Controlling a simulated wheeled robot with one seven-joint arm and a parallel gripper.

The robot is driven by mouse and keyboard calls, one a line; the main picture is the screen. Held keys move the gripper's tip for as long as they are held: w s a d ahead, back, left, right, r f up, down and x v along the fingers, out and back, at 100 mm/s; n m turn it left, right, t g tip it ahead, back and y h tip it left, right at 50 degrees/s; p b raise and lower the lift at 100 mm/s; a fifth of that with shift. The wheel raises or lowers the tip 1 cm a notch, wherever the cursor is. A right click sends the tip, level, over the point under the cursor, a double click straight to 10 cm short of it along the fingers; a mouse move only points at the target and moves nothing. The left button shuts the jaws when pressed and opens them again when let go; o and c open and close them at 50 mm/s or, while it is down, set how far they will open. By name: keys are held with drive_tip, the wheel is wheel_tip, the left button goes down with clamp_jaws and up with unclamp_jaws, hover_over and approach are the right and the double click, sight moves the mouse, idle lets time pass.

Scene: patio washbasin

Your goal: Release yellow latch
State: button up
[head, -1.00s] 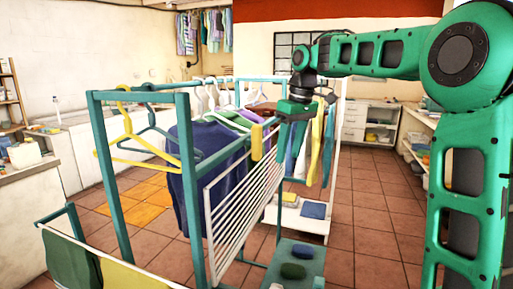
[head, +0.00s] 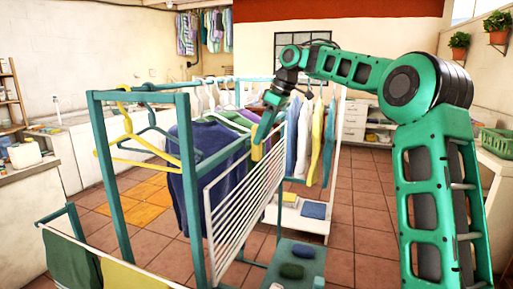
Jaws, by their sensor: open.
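The yellow latch (head: 256,151) is a small upright block at the upper far corner of the white slatted panel (head: 243,205) on the teal drying rack. My gripper (head: 261,136) reaches down from the upper right. Its fingertips are at the latch's top and overlap it in the picture. The jaws are open, but the gap between them is hard to see from this side. I cannot tell whether the fingers touch the latch. Part of the latch is hidden behind the fingers.
The teal rack frame (head: 188,170) has a yellow hanger (head: 130,137) and a dark blue garment (head: 212,185). Shirts (head: 316,145) hang behind the gripper. A teal shelf (head: 297,255) with dark soap-like pieces sits low right.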

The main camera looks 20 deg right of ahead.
drive_tip(key=shift+x, duration=2.2)
drive_tip(key=c, duration=1)
